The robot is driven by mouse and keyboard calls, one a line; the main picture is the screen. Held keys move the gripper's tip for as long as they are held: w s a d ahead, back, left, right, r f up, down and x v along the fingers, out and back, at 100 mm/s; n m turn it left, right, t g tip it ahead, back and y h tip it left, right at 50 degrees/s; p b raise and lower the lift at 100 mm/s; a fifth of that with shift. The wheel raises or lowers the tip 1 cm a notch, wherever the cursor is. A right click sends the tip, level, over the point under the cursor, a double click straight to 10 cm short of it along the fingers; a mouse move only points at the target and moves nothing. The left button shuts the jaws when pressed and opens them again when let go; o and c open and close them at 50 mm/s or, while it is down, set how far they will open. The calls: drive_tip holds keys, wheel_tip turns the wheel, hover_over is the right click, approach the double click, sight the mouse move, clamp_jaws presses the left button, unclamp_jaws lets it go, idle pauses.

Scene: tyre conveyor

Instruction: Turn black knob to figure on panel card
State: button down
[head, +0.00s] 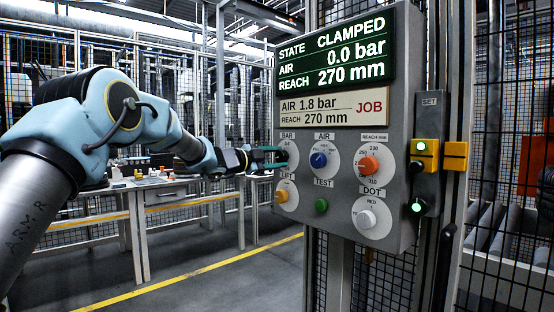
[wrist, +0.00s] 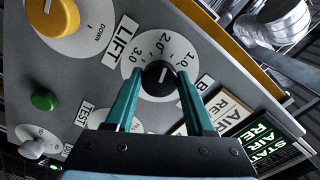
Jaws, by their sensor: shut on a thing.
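The black knob (wrist: 158,78) sits on a white BAR dial marked 1.0, 2.0 and 3.0 in the wrist view. My gripper (wrist: 159,88) is shut on the knob, with one teal finger on each side. A short white line shows on the knob; its exact reading is hard to tell. In the head view my gripper (head: 279,151) reaches the BAR dial from the left and partly hides the knob. The panel card (head: 330,107) reads AIR 1.8 bar, REACH 270 mm, JOB. The display (head: 334,53) above reads STATE CLAMPED, AIR 0.0 bar, REACH 270 mm.
On the panel, a blue knob (head: 319,160), an orange knob (head: 369,164), a yellow knob (head: 281,197), a green button (head: 321,205) and a white knob (head: 366,219) surround the BAR dial. Workbenches (head: 165,190) stand behind my arm.

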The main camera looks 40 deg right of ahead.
drive_tip(key=shift+c, duration=1.3)
unclamp_jaws()
drive_tip(key=a+b, duration=0.2)
drive_tip(key=a, duration=0.8)
drive_tip(key=shift+w+a, duration=0.3)
drive_tip(key=shift+a, duration=0.1)
drive_tip(key=shift+w, duration=0.1)
